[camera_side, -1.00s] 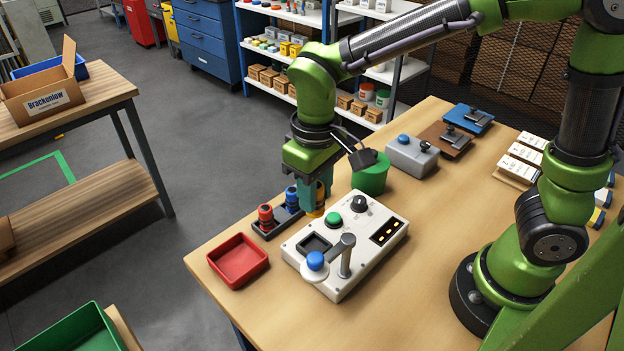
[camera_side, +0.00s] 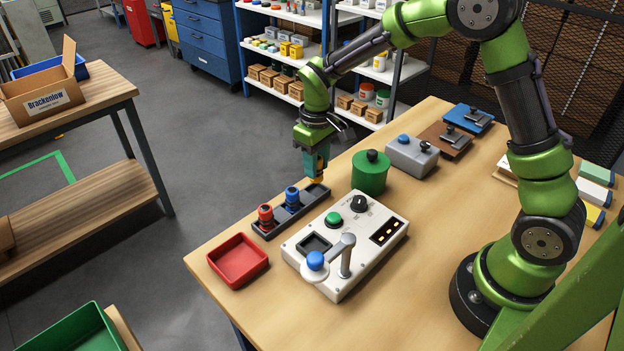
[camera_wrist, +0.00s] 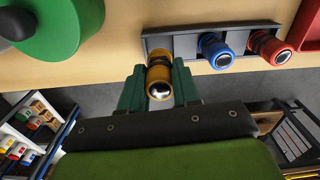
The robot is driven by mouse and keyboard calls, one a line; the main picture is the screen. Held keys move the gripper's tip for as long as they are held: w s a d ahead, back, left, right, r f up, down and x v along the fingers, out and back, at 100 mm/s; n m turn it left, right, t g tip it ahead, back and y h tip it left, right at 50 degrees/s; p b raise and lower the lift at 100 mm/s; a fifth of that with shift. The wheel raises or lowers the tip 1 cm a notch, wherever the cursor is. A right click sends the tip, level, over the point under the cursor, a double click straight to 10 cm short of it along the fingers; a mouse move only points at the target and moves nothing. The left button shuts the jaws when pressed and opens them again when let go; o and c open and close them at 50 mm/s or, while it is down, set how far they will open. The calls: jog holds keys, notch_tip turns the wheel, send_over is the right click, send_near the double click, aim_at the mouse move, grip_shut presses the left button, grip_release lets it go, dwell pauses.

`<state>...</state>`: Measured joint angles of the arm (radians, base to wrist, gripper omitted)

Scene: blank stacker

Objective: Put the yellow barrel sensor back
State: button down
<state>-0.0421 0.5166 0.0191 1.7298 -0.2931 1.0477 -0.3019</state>
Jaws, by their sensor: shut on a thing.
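My gripper (camera_side: 316,165) is shut on the yellow barrel sensor (camera_wrist: 159,76), which has a shiny round end facing the wrist camera. In the side view a bit of the yellow sensor (camera_side: 317,180) shows below the fingers, at the far end of the dark rack (camera_side: 301,209). The rack also shows in the wrist view (camera_wrist: 184,46), where the sensor overlaps its left end. I cannot tell whether the sensor touches the rack or hangs just above it. A blue sensor (camera_side: 292,197) and a red sensor (camera_side: 265,215) stand in the rack's other places.
A green cylinder (camera_side: 369,176) with a dark knob is right of my gripper. A red tray (camera_side: 239,261) lies near the rack's front end. The table's left edge runs close behind the rack.

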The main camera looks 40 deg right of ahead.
jog(key=shift+f, duration=2.15)
jog(key=shift+f, duration=0.2)
jog(key=c, duration=0.8)
grip_release()
